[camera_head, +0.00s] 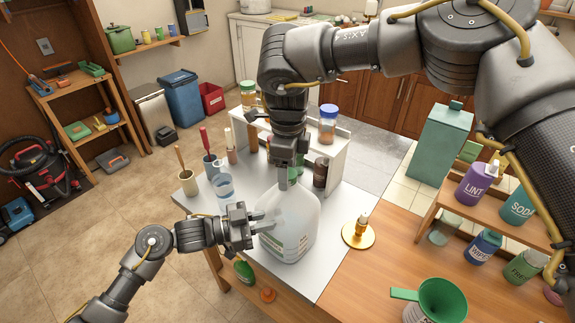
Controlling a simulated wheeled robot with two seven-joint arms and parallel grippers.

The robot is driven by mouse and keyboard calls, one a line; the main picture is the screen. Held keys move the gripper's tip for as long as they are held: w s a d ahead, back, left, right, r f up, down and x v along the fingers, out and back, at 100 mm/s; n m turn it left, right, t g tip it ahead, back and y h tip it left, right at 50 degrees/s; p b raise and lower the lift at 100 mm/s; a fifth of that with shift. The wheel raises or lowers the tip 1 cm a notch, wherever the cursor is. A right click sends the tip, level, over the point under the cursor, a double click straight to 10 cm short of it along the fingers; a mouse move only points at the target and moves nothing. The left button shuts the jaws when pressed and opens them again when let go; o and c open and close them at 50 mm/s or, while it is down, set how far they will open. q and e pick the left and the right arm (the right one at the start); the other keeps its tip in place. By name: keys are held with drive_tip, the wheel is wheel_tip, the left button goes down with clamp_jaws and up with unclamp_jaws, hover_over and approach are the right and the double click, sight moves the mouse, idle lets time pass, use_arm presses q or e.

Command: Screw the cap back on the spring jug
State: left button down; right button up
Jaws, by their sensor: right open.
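The spring jug (290,235) is a large translucent jug with a printed label, standing upright on the light grey tabletop (340,210). My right gripper (289,180) points straight down over the jug's neck from above and is open. It hides the top of the jug, so I cannot see the neck or the cap clearly. My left gripper (262,222) is at the jug's left side, with its fingers level against or beside the wall or handle. I cannot tell whether it grips the jug.
A clear cup (223,187) and tool holders (188,182) stand left of the jug. A white shelf with jars (327,125) is behind. A brass candle holder (358,234) stands right. A green funnel (440,300) and bottles (475,183) are at the lower right.

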drive_tip(key=c, duration=1.1)
drive_tip(key=shift+o, duration=0.2)
drive_tip(key=m, duration=0.3)
drive_tip(key=shift+m, duration=0.4)
drive_tip(key=m, duration=0.5)
drive_tip(key=shift+m, duration=0.4)
drive_tip(key=m, duration=1.1)
drive_tip(key=shift+m, duration=0.3)
drive_tip(key=o, duration=1.2)
